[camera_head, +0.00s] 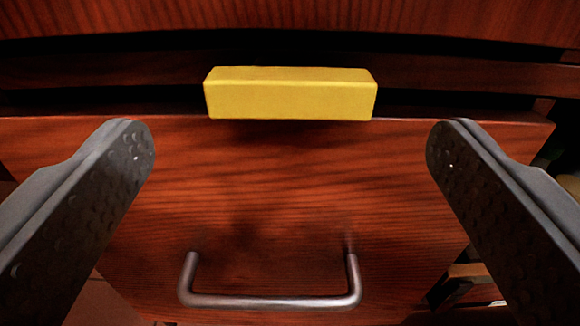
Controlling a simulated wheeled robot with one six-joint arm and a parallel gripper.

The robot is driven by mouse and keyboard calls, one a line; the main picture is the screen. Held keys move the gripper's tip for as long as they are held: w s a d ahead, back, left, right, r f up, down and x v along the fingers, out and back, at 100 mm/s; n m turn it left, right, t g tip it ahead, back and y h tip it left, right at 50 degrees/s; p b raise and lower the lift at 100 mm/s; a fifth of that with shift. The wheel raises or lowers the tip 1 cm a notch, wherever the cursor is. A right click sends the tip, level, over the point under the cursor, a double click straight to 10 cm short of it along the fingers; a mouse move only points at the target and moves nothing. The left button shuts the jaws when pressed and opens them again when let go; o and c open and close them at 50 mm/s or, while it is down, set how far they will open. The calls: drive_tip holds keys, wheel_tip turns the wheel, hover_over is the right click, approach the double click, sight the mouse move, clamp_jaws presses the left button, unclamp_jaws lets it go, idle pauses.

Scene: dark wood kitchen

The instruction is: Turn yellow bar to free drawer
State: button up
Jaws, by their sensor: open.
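A yellow bar (290,98) lies horizontally across the top edge of a reddish wood drawer front (275,170), centred in the view. Its lower side overlaps the top of the drawer front. A silver handle (270,301) is on the lower part of the drawer front. My gripper (290,155) is open and empty. Its two dark, dimpled fingers stand wide apart, one left and one right of the bar, and neither touches it. How the bar is fixed behind is hidden.
A wood top edge (290,16) runs across above the bar, with a dark gap and a wood rail (100,70) below it. Some wooden parts (465,285) show at the lower right, partly hidden by the right finger.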

drive_tip(key=s, duration=1.3)
drive_tip(key=shift+s, duration=0.3)
drive_tip(key=w+r, duration=0.3)
drive_tip(key=r, duration=0.8)
drive_tip(key=w+r, duration=0.2)
drive_tip(key=r, duration=0.9)
drive_tip(key=s+r, duration=0.2)
drive_tip(key=r, duration=0.8)
drive_tip(key=s+r, duration=0.3)
drive_tip(key=r, duration=0.8)
drive_tip(key=s+a+r, duration=0.1)
drive_tip(key=s+r, duration=1.2)
drive_tip(key=r, duration=0.3)
drive_tip(key=s+r, duration=0.5)
drive_tip(key=s, duration=0.5)
drive_tip(key=s+r, duration=0.5)
drive_tip(key=s, duration=0.5)
drive_tip(key=shift+s+a+g, duration=0.15)
drive_tip(key=shift+s+g, duration=0.15)
drive_tip(key=shift+s, duration=0.1)
drive_tip(key=shift+c, duration=0.2)
